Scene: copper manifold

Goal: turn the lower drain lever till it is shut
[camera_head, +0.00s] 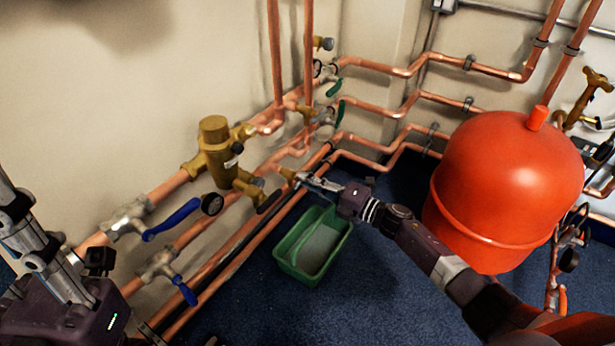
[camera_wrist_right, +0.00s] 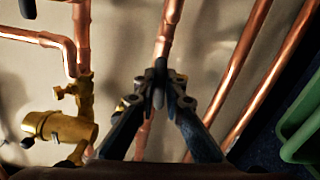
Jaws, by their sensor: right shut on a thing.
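My right gripper (camera_head: 306,180) reaches in from the lower right to the copper pipes behind the green tray. A small brass fitting (camera_head: 287,173) is just beyond its fingertips. In the right wrist view my right gripper (camera_wrist_right: 160,82) is shut on a thin dark piece in front of a vertical copper pipe. I take this piece to be the lower drain lever; the fingers hide most of it, and its angle cannot be read. My left gripper (camera_head: 38,240) is partly in view at the lower left, away from the drain; its fingertips are not clear.
A green tray (camera_head: 291,243) stands on the blue floor below the right gripper. A big red tank (camera_head: 508,180) stands right of my right arm. Blue-handled valves (camera_head: 172,219) and a brass mixing valve (camera_head: 215,155) sit on the pipes at left. Front floor is clear.

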